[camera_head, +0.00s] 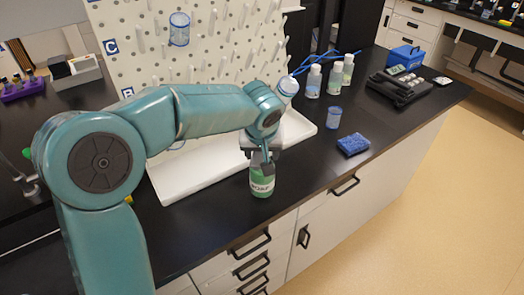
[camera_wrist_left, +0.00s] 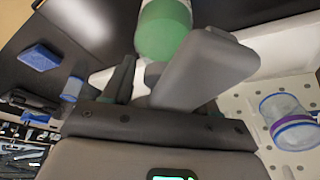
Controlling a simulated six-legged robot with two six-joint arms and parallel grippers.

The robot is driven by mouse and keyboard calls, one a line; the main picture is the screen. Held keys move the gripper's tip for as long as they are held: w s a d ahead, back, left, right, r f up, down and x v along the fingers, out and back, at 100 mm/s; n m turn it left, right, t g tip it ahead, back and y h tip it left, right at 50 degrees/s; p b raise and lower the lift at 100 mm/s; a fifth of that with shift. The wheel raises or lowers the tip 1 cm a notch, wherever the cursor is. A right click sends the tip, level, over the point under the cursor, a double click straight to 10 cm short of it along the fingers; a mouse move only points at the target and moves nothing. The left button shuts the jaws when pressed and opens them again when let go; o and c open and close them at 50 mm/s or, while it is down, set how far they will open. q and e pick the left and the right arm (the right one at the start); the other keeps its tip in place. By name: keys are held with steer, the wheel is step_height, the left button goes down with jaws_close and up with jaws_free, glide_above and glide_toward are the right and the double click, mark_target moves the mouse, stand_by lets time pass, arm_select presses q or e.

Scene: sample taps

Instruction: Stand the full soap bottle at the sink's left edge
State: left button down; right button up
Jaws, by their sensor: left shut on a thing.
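A clear bottle with green liquid and a white label (camera_head: 262,182) is upright in front of the white sink (camera_head: 172,192), near its right part. My left gripper (camera_head: 263,160) is shut on the bottle's top from above. In the left wrist view the green bottle (camera_wrist_left: 165,35) shows beyond the two grey fingers (camera_wrist_left: 158,85); the grip itself is partly hidden. I cannot tell whether the bottle's base touches the dark counter. The sink's left part is partly covered by my left arm. My right gripper is not in view.
A white pegboard (camera_head: 210,62) stands behind the sink, with a clear jar (camera_head: 179,30) on it. To the right are a blue sponge (camera_head: 353,145), a small cup (camera_head: 333,118), several bottles (camera_head: 313,82) and a black tray (camera_head: 400,90). The counter's front strip is clear.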

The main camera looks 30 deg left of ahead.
arm_select(q)
steer(key=shift+s+r, duration=0.1)
steer(key=shift+c, duration=1.5)
jaws_free()
